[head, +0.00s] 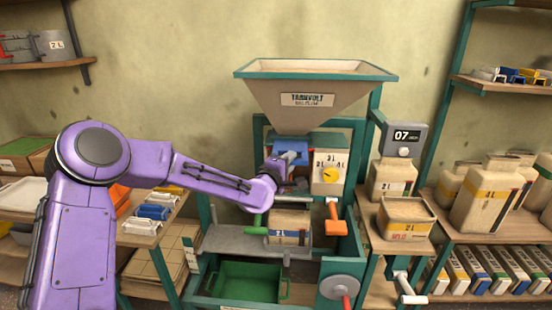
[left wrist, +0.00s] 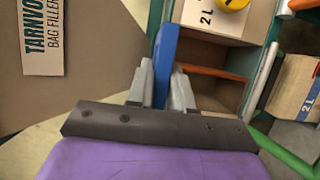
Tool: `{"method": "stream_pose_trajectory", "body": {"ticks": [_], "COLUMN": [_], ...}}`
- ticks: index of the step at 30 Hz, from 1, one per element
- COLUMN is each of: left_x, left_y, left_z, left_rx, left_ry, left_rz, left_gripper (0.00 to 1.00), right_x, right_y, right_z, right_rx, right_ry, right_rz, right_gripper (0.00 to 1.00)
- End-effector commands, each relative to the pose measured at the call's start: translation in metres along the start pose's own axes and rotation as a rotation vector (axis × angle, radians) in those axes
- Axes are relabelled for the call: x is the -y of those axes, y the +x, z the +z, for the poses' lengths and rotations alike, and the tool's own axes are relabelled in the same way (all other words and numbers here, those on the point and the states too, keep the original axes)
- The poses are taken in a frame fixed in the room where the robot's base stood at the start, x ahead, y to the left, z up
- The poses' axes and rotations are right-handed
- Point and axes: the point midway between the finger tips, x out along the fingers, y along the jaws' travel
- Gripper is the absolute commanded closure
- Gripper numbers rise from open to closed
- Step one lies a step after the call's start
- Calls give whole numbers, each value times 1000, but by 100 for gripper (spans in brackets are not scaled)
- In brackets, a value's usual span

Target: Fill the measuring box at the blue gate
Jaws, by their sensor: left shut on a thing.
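My left gripper (head: 287,168) is at the front of the filler, below the hopper. In the left wrist view its fingers (left wrist: 162,85) are shut on the flat blue gate (left wrist: 166,55). The blue gate (head: 290,147) also shows in the head view, partly covered by my gripper. A measuring box with a blue band and a 2 L mark (head: 290,236) stands on the grey shelf below; it shows at the right of the left wrist view (left wrist: 296,84). Its inside is hidden. My right gripper is not in view.
The hopper (head: 300,103) holds pale material. A dial box with a yellow knob (head: 329,175) is beside the gate. An orange handle (head: 334,222) and a green handle (head: 258,222) flank the box.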

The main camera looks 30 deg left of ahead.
Motion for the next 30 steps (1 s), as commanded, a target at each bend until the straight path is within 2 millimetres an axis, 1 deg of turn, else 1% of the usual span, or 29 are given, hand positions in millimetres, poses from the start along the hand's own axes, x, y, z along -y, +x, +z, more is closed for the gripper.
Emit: {"method": "stream_pose_trajectory", "body": {"ticks": [1, 3, 9, 10, 11, 12, 19, 22, 23, 26, 30], "left_x": [2, 2, 1, 1, 1, 1, 1, 1, 2, 3, 2], "left_y": [-1, -1, -1, -1, -1, -1, -1, -7, -11, -32, -66], "left_z": [5, 7, 8, 7, 7, 7, 6, 6, 5, 6, 6], "left_rx": [5, 8, 8, 8, 8, 8, 6, 6, 6, 7, 7], "left_ry": [0, 1, 2, 2, 1, 1, 1, 1, 0, -2, -2], "left_rz": [-3, -3, -3, -3, -3, -3, -2, 0, -1, 1, 1], "left_gripper": [100, 100, 100, 70, 60, 58, 58, 58, 58, 58, 58], "right_x": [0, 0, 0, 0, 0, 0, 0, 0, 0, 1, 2], "right_y": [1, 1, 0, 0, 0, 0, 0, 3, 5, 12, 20], "right_z": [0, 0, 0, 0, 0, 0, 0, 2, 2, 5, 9], "right_rx": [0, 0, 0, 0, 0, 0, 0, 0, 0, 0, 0], "right_ry": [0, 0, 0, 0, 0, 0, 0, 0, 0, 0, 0], "right_rz": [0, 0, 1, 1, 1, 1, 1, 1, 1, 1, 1], "right_gripper": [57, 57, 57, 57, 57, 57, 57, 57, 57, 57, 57]}}
